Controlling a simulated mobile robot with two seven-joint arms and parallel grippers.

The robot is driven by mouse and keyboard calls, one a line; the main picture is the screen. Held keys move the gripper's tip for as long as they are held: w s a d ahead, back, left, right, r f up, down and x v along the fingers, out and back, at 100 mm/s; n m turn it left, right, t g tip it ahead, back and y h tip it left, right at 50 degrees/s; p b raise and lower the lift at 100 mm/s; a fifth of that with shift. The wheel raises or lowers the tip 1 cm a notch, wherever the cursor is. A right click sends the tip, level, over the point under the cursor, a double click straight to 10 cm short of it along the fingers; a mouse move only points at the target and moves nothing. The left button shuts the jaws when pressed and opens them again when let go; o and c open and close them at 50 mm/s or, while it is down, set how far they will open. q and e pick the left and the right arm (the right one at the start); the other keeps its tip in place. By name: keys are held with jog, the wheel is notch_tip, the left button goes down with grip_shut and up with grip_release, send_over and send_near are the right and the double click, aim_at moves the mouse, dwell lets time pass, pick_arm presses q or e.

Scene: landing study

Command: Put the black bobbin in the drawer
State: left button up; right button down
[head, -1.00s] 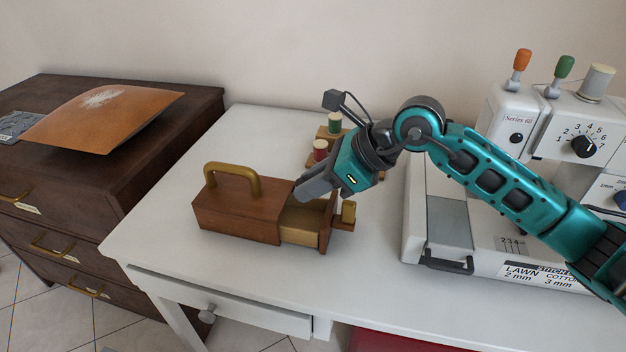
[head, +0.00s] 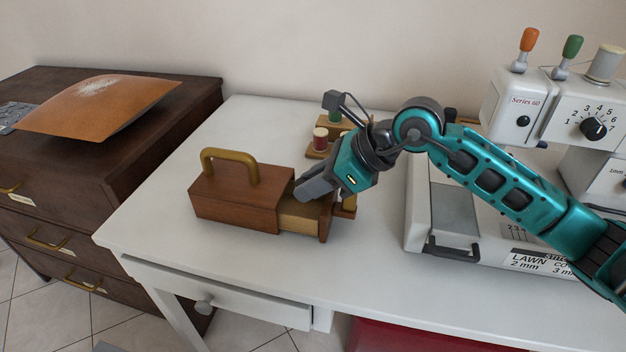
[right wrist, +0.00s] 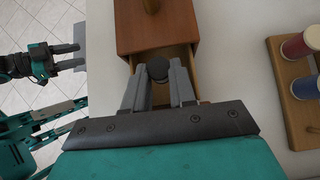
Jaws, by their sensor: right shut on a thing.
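The black bobbin (right wrist: 157,68) is between the fingertips of my right gripper (right wrist: 160,78) in the right wrist view. That gripper is shut on it. In the head view my right gripper (head: 304,191) slants down over the open drawer (head: 299,217) of a small wooden box (head: 236,209), and the bobbin is hidden. The right wrist view shows the bobbin above the drawer (right wrist: 178,53), near the box body. I cannot tell whether it touches the drawer. My left gripper (right wrist: 78,56) is at the left of the right wrist view, fingers apart, with nothing seen between them.
The box has a brass arch handle (head: 229,155). A wooden spool rack (head: 318,153) with a red spool (head: 320,138) and a green spool (head: 335,116) stands behind my gripper. A sewing machine (head: 512,112) stands right. The white table (head: 160,215) is clear in front.

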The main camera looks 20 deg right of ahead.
jog(key=shift+f+b, duration=0.35)
jog(key=shift+f, duration=0.15)
jog(key=shift+r, duration=0.15)
jog(key=shift+r, duration=0.1)
jog(key=c, duration=0.8)
grip_release()
jog(key=shift+c, duration=0.2)
jog(key=shift+r, duration=0.15)
jog(key=shift+r+p, duration=1.1)
jog(key=shift+r, duration=0.3)
